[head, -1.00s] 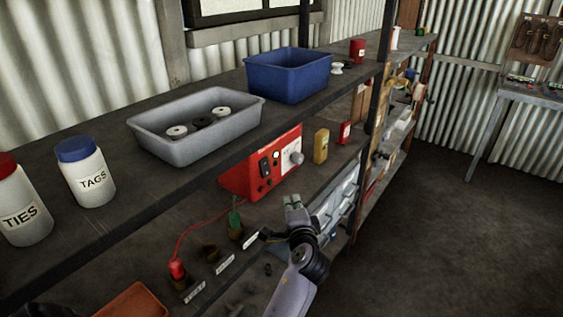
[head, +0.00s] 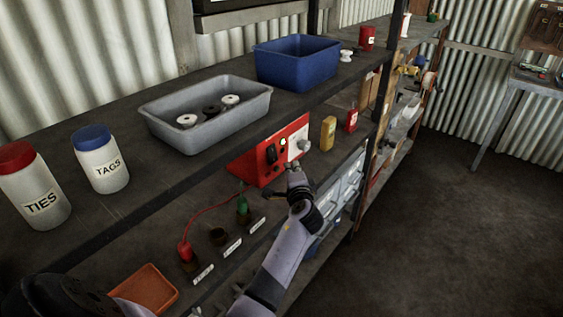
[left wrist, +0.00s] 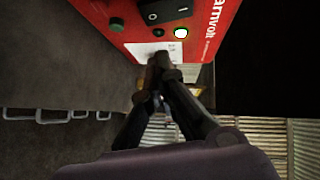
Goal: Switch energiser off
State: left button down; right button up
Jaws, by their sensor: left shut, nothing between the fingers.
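The red energiser (head: 262,160) stands on the lower shelf, under the upper shelf's edge. In the left wrist view the energiser's red face (left wrist: 213,25) fills the top, with the black rocker switch (left wrist: 165,12) and a lit green-white lamp (left wrist: 180,33). My left gripper (head: 294,169) is shut and empty, just in front of the energiser. In the left wrist view its fingertips (left wrist: 162,62) are close to the white panel, below the lamp; contact cannot be told. My right gripper is not seen.
The upper shelf holds a grey tray (head: 207,138), a blue bin (head: 297,70) and two jars. On the lower shelf, a yellow container (head: 328,133) and a red one stand right of the energiser. Red and green plugs (head: 243,210) with a red lead sit at left.

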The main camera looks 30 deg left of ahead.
aim_at(272, 154)
pick_arm(q)
jog(key=a, duration=0.1)
jog(key=a+p, duration=0.1)
jog(key=a, duration=0.1)
jog(key=w+a+f, duration=0.1)
jog(key=shift+a, duration=0.3)
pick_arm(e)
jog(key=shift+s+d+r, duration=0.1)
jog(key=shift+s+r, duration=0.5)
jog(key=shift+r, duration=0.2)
pick_arm(q)
jog(key=b, duration=0.2)
jog(key=f+b, duration=0.1)
jog(key=b, duration=0.1)
jog(key=shift+a+f+m+t, duration=0.25)
jog(key=shift+a+m+t, duration=0.05)
jog(key=shift+a+m, duration=0.1)
jog(key=shift+w+r, duration=0.15)
jog(key=shift+r, duration=0.3)
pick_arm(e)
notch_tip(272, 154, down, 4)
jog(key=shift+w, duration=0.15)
